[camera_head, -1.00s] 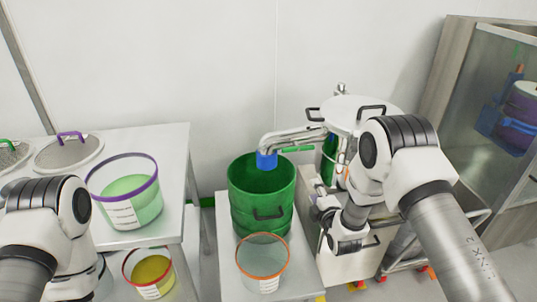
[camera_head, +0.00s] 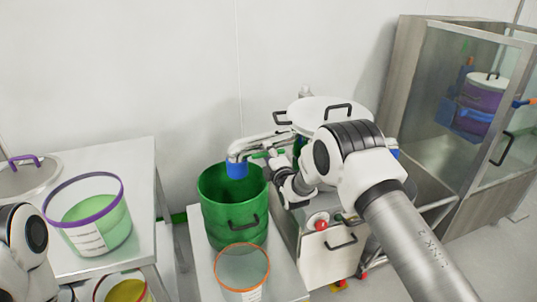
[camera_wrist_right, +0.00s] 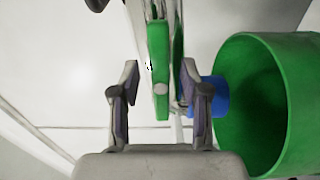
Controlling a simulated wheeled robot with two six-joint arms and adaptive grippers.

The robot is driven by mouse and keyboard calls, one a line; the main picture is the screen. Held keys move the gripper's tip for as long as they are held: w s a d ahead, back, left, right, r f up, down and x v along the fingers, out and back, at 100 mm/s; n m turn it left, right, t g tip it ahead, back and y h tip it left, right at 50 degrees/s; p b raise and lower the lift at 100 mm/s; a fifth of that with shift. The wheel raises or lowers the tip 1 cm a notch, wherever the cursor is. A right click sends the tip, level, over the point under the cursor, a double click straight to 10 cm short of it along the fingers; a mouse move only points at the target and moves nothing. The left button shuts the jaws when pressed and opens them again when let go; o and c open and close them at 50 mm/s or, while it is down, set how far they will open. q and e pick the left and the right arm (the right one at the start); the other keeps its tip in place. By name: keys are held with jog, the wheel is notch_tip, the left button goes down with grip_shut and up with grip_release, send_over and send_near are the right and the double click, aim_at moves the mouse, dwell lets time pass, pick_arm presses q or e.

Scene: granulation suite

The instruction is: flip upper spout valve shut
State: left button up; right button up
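The spout valve's green lever (camera_wrist_right: 160,75) fills the upper middle of the right wrist view, alongside the metal spout pipe. In the head view the green lever (camera_head: 262,154) lies by the steel spout pipe (camera_head: 258,143), which ends in a blue tip (camera_head: 237,170) over the green bucket (camera_head: 233,195). My right gripper (camera_wrist_right: 161,88) is open, and the lever's end appears between its two fingers; I cannot tell whether they touch it. In the head view my right gripper (camera_head: 275,164) is at the pipe, partly hidden. My left gripper is out of view.
A clear orange-rimmed tub (camera_head: 242,270) stands in front of the green bucket. A steel table (camera_head: 140,160) at left holds a purple-rimmed tub (camera_head: 90,215). A white-lidded machine (camera_head: 322,108) stands behind my right arm, and a glass cabinet (camera_head: 455,100) is at right.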

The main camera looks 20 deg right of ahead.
jog(key=shift+a+f, duration=0.1)
grip_shut()
jog(key=shift+f+m+b, duration=0.1)
jog(key=shift+m+b, duration=0.2)
jog(key=shift+m, duration=0.1)
jog(key=m+b, duration=0.1)
jog(key=m, duration=0.1)
jog(key=shift+m, duration=0.4)
jog(key=m+b, duration=0.2)
jog(key=m, duration=0.2)
jog(key=m+b, duration=0.2)
jog(key=m, duration=0.3)
jog(key=shift+m, duration=0.4)
jog(key=shift+m+b, duration=0.5)
jog(key=shift+m, duration=1.8)
